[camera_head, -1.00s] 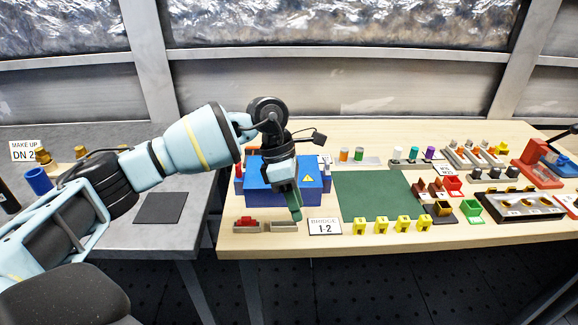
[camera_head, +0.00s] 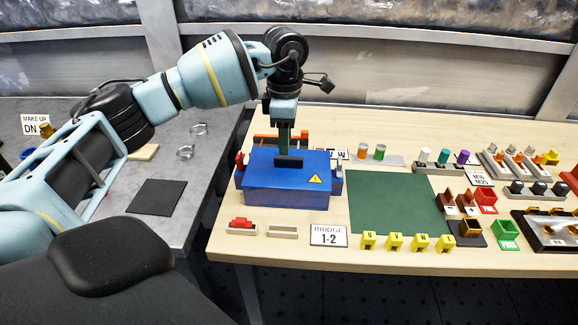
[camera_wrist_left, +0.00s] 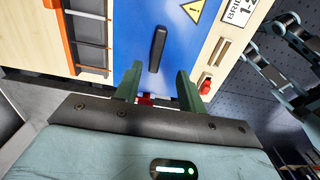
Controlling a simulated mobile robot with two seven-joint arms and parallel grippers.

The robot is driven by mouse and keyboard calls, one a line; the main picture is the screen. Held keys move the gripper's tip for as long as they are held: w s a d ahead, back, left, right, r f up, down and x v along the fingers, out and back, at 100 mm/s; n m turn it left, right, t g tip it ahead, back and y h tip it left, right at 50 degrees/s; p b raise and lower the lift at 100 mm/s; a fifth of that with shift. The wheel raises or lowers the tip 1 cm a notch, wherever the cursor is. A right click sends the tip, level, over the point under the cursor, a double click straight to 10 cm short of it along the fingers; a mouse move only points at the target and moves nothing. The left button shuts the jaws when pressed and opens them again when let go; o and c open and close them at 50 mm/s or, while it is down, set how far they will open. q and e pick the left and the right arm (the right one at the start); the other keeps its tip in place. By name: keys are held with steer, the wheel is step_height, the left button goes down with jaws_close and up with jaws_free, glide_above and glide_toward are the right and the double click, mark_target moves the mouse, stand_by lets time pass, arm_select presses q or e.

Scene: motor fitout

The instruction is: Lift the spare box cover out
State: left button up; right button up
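The blue box cover (camera_head: 270,190), with a yellow warning triangle and a black bar handle (camera_head: 289,162) on top, lies on the wooden bench. My left gripper (camera_head: 284,148) points down at the handle from above. In the left wrist view, the blue cover (camera_wrist_left: 180,55) fills the middle. There the green fingers of my left gripper (camera_wrist_left: 157,76) are spread apart and empty. The handle (camera_wrist_left: 157,48) shows ahead of the gap between them, and I see no finger touching it. My right gripper is not recognisable in either view.
A green mat (camera_head: 390,205) lies right of the cover. The BRIDGE 1-2 sign (camera_head: 328,236), a red piece in a holder (camera_head: 241,225) and yellow clips (camera_head: 394,241) stand along the front. An orange-edged rack (camera_wrist_left: 68,40) is beside the cover. Several small parts crowd the right.

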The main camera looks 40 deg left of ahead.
mark_target(289, 157)
arm_select(q)
steer(key=f, duration=0.2)
steer(key=w+f, duration=0.1)
steer(key=f, duration=0.1)
steer(key=shift+d+f, duration=0.1)
steer(key=shift+d, duration=0.05)
steer(key=shift+s+f, duration=0.1)
steer(key=shift+f, duration=0.35)
jaws_close()
steer(key=shift+r, duration=0.1)
